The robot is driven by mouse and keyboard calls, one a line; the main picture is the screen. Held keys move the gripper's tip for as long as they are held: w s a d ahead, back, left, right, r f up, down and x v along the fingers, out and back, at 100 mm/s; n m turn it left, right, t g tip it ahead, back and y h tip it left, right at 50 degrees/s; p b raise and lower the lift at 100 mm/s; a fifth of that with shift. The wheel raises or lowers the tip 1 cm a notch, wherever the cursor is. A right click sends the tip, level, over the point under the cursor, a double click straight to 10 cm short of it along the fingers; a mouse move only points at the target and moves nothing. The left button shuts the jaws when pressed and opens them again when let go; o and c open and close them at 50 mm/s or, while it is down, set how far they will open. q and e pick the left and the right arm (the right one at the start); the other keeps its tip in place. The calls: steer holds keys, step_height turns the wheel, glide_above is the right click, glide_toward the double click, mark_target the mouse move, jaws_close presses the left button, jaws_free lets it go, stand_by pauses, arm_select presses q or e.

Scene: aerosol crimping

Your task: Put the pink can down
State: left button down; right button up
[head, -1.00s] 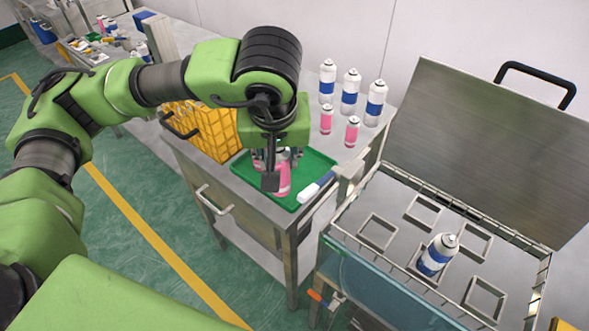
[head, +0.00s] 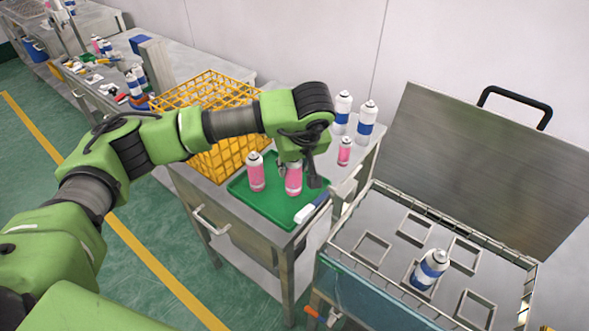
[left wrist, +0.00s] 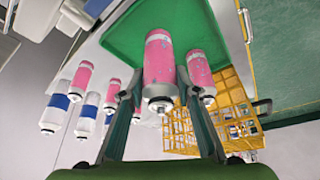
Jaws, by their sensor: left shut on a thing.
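My left gripper (head: 298,171) is shut on a pink can (head: 293,182). The can is upright at the green tray (head: 262,212), on or just above it; I cannot tell which. In the left wrist view the held pink can (left wrist: 160,72) sits between the two fingers (left wrist: 160,98), its lower end over the green tray (left wrist: 125,38). A second pink can (head: 256,173) stands free on the tray to the left, and also shows beside the right finger in the left wrist view (left wrist: 200,70). My right gripper is not in view.
A white-and-blue object (head: 311,208) lies at the tray's front right edge. A yellow crate (head: 205,100) is behind left. White-and-blue cans (head: 367,122) and a pink can (head: 345,152) stand behind right. An open metal box (head: 345,282) holds one white-and-blue can (head: 430,268).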

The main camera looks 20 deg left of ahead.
mark_target(295, 176)
arm_select(q)
steer(key=shift+w+f, duration=0.2)
steer(key=shift+f, duration=0.05)
steer(key=f+p, duration=0.2)
steer(key=shift+w+f, duration=0.2)
steer(key=shift+f, duration=0.8)
steer(key=c, duration=1.5)
jaws_free()
arm_select(e)
steer(key=shift+s+a+r, duration=0.2)
steer(key=shift+r, duration=0.3)
steer(key=shift+s+a+r, duration=0.15)
steer(key=shift+s+r, duration=0.05)
steer(key=shift+r, duration=0.25)
